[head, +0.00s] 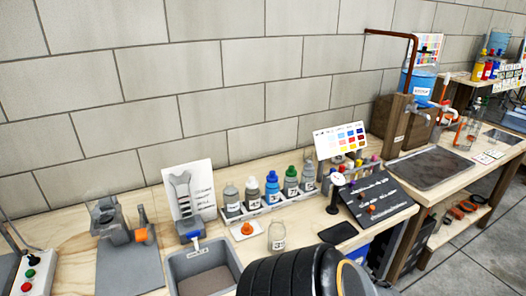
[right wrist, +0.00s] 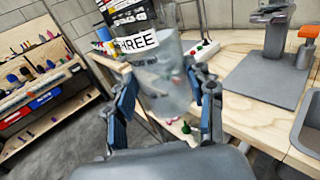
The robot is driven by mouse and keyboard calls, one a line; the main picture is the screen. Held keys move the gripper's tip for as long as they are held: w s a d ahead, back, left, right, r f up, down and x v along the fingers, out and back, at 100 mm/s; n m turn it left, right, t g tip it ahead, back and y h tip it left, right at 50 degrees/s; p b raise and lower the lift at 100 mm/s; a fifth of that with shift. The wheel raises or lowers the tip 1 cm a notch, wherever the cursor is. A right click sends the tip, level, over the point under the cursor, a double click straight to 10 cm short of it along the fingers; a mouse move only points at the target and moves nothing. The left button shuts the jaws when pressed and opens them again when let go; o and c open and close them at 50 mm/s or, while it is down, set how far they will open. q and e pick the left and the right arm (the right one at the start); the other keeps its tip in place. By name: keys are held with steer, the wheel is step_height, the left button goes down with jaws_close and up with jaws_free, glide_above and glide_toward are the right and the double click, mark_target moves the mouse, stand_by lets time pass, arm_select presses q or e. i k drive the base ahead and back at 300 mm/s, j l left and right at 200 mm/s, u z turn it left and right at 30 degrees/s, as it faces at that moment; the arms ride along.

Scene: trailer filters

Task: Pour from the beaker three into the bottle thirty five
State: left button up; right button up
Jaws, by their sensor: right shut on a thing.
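In the right wrist view my right gripper (right wrist: 160,76) is shut on a clear beaker (right wrist: 166,95) with a white label reading THREE. One finger lies on each side of the glass. I cannot make out how full it is. In the head view a small clear bottle (head: 277,238) with a pale label stands upright on the bench in front of the bottle row. Its label is too small to read, so I cannot tell whether it is bottle thirty five. The beaker and right fingers do not show in the head view. My left gripper is in neither view.
Several capped bottles (head: 271,188) stand in a white rack at the back. A grey bin (head: 204,268) is left of the clear bottle. A black pad (head: 338,232) and a sloped black panel (head: 378,204) are right. A grey plate with a stand (head: 130,262) is far left.

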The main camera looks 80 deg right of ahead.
mark_target(277, 230)
steer(key=i+j+z, duration=0.4)
steer(key=j, duration=0.25)
steer(key=z, duration=0.85)
